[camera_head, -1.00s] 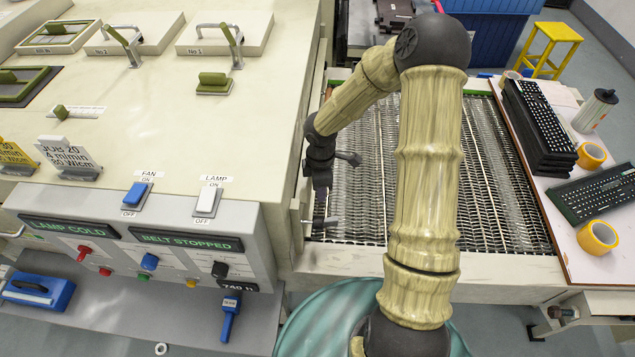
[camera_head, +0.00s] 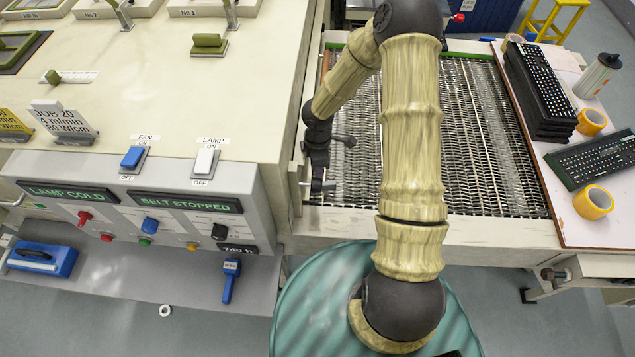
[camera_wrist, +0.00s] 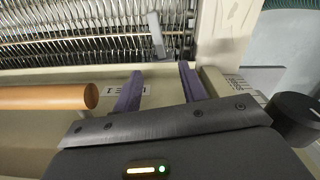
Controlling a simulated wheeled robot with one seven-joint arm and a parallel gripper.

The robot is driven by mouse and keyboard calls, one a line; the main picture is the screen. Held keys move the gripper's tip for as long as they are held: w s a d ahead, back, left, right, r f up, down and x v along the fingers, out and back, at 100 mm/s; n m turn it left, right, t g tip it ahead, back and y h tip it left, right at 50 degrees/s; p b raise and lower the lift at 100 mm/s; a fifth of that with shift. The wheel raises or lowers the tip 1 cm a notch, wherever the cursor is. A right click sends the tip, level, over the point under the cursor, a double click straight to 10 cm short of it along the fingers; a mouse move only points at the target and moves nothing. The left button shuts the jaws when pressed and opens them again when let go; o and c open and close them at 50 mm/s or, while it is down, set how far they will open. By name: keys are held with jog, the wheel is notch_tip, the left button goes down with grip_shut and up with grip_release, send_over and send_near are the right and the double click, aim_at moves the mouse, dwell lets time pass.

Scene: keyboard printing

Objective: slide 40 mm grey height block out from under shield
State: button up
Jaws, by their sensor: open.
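My gripper (camera_head: 323,186) is at the left front of the wire-mesh belt (camera_head: 470,150), beside the end of the cream machine housing. In the wrist view its two purple fingers (camera_wrist: 160,72) are spread apart with nothing seen held between them. They point over a cream ledge with a small printed label (camera_wrist: 125,91). A small grey upright piece (camera_wrist: 155,36) stands in front of the fingers at the belt's edge. I cannot tell whether it is the height block. The shield cannot be clearly told from the cream parts around my gripper.
In the wrist view, an orange cylinder (camera_wrist: 50,97) lies left of the fingers; a marked scale (camera_wrist: 238,84) and black knob (camera_wrist: 297,110) are to the right. The control console (camera_head: 150,215) stands left, and the keyboard table (camera_head: 545,190) right. The belt looks empty beyond my arm.

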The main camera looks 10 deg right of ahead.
aim_at(349, 192)
notch_tip(349, 192, down, 11)
jog(key=shift+r, duration=0.1)
dwell(0.3)
grip_shut()
dwell(0.4)
jog(key=shift+s+d+r+b, duration=0.1)
jog(key=shift+s+d+b, duration=0.3)
jog(key=shift+d, duration=1.2)
jog(key=shift+s+d+f+b, duration=0.1)
jog(key=shift+s+d, duration=0.55)
jog(key=shift+d, duration=0.9)
jog(key=shift+s+d+r+b, duration=0.15)
jog(key=shift+s+d, duration=0.35)
jog(key=shift+d, duration=1.1)
notch_tip(349, 192, up, 9)
jog(key=p, duration=0.8)
